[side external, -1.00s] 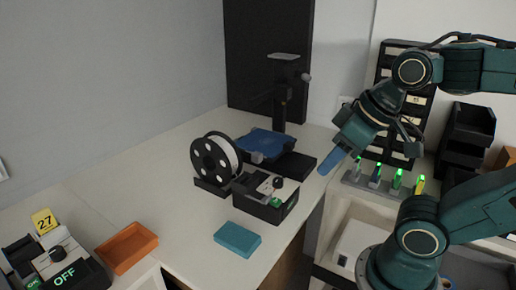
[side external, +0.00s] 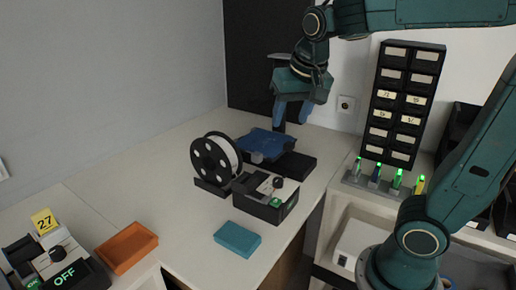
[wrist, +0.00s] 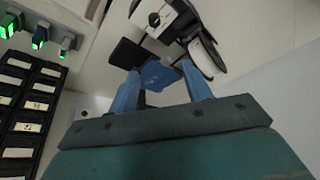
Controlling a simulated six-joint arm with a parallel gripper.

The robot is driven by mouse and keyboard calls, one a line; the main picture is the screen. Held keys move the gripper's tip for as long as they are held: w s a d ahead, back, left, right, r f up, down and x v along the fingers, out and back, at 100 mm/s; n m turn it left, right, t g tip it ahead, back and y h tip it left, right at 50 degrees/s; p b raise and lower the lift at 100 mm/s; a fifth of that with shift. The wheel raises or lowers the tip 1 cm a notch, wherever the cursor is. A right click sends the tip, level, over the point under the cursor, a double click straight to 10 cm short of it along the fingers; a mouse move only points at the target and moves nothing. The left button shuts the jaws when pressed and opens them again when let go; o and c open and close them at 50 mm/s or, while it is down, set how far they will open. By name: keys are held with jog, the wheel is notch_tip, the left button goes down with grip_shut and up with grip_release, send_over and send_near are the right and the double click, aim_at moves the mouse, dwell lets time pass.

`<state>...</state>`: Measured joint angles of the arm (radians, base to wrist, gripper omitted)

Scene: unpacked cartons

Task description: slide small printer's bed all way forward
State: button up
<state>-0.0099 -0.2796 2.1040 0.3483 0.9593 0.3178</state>
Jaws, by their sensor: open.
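The small printer has a dark base, a column and a blue bed (side external: 264,143), and it stands at the back of the white table. The bed also shows in the wrist view (wrist: 160,76), between and beyond my fingers. My gripper (side external: 292,112) is open and empty, with blue fingers pointing down. It is above the printer, near the column, and apart from the bed as far as I can tell. The gripper hides most of the printer's column and top. In the wrist view my gripper (wrist: 162,92) has its two fingers spread.
A black filament spool (side external: 216,160) stands just left of the bed. A dark control box (side external: 266,197) is in front. A teal box (side external: 237,238) and an orange tray (side external: 126,248) lie nearer. A drawer cabinet (side external: 401,105) and green-lit tools (side external: 387,178) are to the right.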

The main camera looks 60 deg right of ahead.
jog(key=w+d+f+m+g+h, duration=0.1)
jog(key=w+d+m+g, duration=0.15)
jog(key=w+m, duration=0.4)
jog(key=m+g+h, duration=0.1)
jog(key=m, duration=0.3)
send_near(257, 154)
jog(key=v, duration=0.5)
jog(key=shift+w+a, duration=0.1)
jog(key=shift+w, duration=0.2)
jog(key=x, duration=1.3)
jog(key=shift+s+d+f, duration=0.15)
jog(key=shift+d+f, duration=0.15)
grip_shut()
